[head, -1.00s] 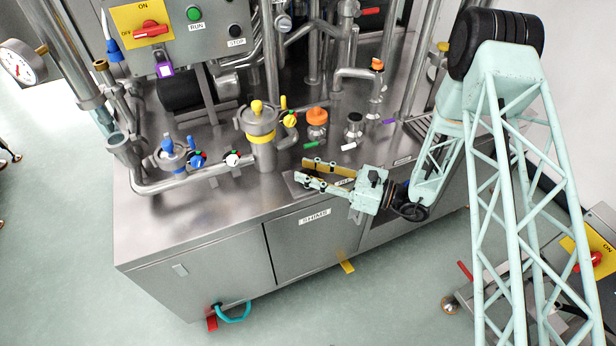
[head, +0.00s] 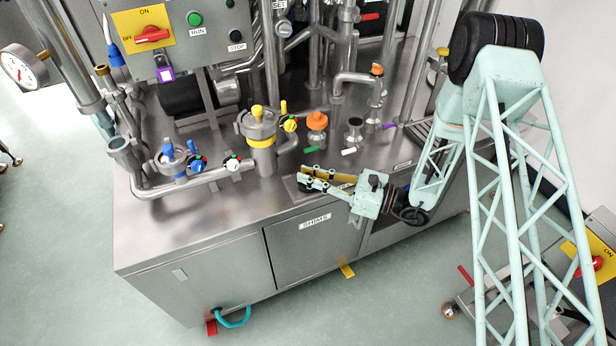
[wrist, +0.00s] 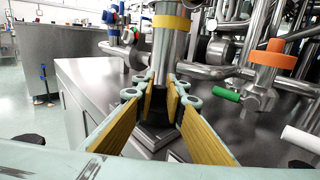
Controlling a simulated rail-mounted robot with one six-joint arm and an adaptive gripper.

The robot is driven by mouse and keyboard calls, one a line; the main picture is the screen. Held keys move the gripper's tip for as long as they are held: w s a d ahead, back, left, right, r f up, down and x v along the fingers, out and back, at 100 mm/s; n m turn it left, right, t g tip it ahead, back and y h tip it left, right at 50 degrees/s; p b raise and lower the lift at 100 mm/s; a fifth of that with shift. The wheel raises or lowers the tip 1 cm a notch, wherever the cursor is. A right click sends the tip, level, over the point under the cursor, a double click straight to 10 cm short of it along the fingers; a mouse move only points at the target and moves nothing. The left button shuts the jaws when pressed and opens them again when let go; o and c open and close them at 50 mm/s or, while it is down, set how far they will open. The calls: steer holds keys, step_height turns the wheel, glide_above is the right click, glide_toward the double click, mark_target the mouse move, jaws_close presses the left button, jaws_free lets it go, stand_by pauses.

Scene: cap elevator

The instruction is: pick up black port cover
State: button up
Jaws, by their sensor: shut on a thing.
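My gripper (head: 301,178) is low over the front of the steel counter, near a dark recessed plate (wrist: 150,139). In the wrist view its two yellow-padded fingers (wrist: 163,98) are close around a dark thing (wrist: 158,108), which I take to be the black port cover. Its shape is mostly hidden by the fingers, and I cannot tell whether it still touches the plate. In the head view the fingers hide it. A separate black-topped fitting (head: 354,123) stands on the counter behind the gripper.
A steel vessel with a yellow band (head: 262,140) stands close behind the fingertips. An orange-capped fitting (head: 317,122), a green handle (head: 311,150) and a white handle (head: 349,151) are behind the gripper. The counter's left front (head: 190,225) is clear.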

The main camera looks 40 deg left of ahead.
steer(key=shift+r, duration=1.25)
steer(key=s+d+r+p, duration=0.2)
steer(key=s+d, duration=0.7)
steer(key=d, duration=0.3)
steer(key=shift+s+d, duration=0.35)
steer(key=shift+d, duration=0.05)
steer(key=shift+r, duration=0.1)
steer(key=shift+w, duration=0.15)
